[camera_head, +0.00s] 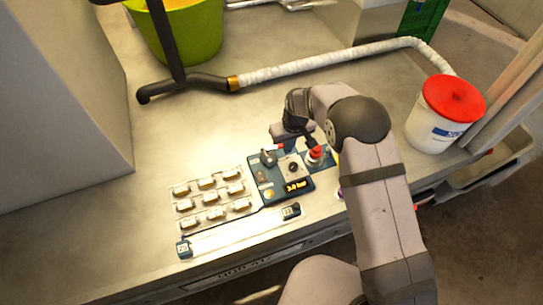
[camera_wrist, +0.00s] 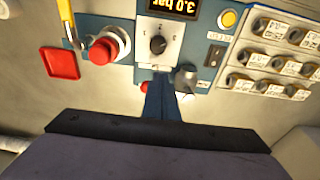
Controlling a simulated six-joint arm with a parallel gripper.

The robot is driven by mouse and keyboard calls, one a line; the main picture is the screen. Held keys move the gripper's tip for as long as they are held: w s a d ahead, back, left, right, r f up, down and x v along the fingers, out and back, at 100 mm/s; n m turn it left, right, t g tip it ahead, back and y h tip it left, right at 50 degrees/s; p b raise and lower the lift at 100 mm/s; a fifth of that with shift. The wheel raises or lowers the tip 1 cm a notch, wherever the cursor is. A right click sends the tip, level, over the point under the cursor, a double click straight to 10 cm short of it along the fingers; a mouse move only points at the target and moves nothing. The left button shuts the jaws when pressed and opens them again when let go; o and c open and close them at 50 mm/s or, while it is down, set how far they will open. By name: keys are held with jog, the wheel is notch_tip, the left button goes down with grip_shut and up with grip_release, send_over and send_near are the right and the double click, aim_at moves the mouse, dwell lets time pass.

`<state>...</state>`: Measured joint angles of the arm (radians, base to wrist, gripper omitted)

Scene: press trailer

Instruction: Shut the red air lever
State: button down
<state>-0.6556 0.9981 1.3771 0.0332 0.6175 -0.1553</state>
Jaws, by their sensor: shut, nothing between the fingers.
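My gripper (camera_head: 285,137) is above the back edge of the blue control panel (camera_head: 260,178). In the wrist view its narrow fingers (camera_wrist: 160,84) are shut, with nothing between them, below the black dial. A small red piece (camera_wrist: 145,87) shows beside the fingertips, partly hidden; it also shows in the head view (camera_head: 281,146). A flat red square (camera_wrist: 60,63) lies left of the red round button (camera_wrist: 102,50), near a yellow bar (camera_wrist: 68,15). My arm hides that square in the head view. I cannot tell which red piece is the air lever.
The panel carries a black dial (camera_wrist: 158,45), a grey knob (camera_wrist: 186,78), a yellow button (camera_wrist: 229,18) and a 3.0 bar display (camera_head: 297,186). Several small blocks (camera_head: 207,183) stand left of it. A white bucket with a red lid (camera_head: 453,97) stands right; a white hose (camera_head: 330,62) lies behind.

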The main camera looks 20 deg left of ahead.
jog(key=shift+w+a+f+b, duration=0.1)
jog(key=shift+w+a+b, duration=0.1)
jog(key=shift+w+b, duration=0.15)
jog(key=shift+s+d+p, duration=0.3)
jog(key=shift+s, duration=0.05)
dwell(0.3)
notch_tip(320, 180, up, 10)
jog(key=p, duration=0.6)
